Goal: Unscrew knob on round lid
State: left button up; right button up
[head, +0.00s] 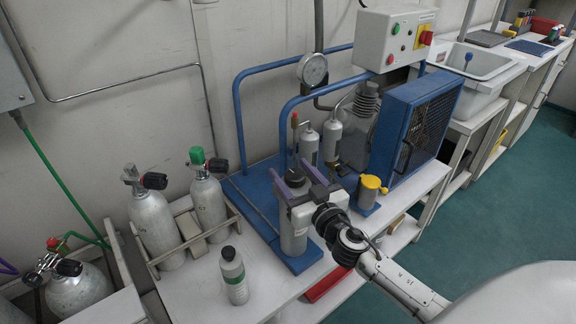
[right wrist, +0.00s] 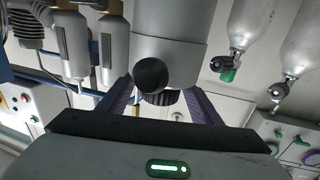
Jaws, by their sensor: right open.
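The grey cylindrical housing (head: 294,237) stands upright at the front of the blue compressor frame, with a dark knob (head: 295,178) at its top. My right gripper (head: 296,181) is at the top of the housing, its two purple fingers open on either side of the knob. In the right wrist view the housing (right wrist: 172,45) shows upside down, with a dark ribbed knob (right wrist: 161,98) between the open fingers. A round black ball (right wrist: 151,75) shows in front of it. Contact between fingers and knob cannot be told. My left gripper is not in view.
Grey cylinders (head: 155,225) stand in a rack at left. A yellow-topped pot (head: 371,188) is right of the housing. The compressor's blue guard (head: 412,125) stands behind.

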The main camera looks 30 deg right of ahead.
jog(key=shift+w+d, duration=0.15)
jog(key=shift+w, duration=0.95)
jog(key=c, duration=1.1)
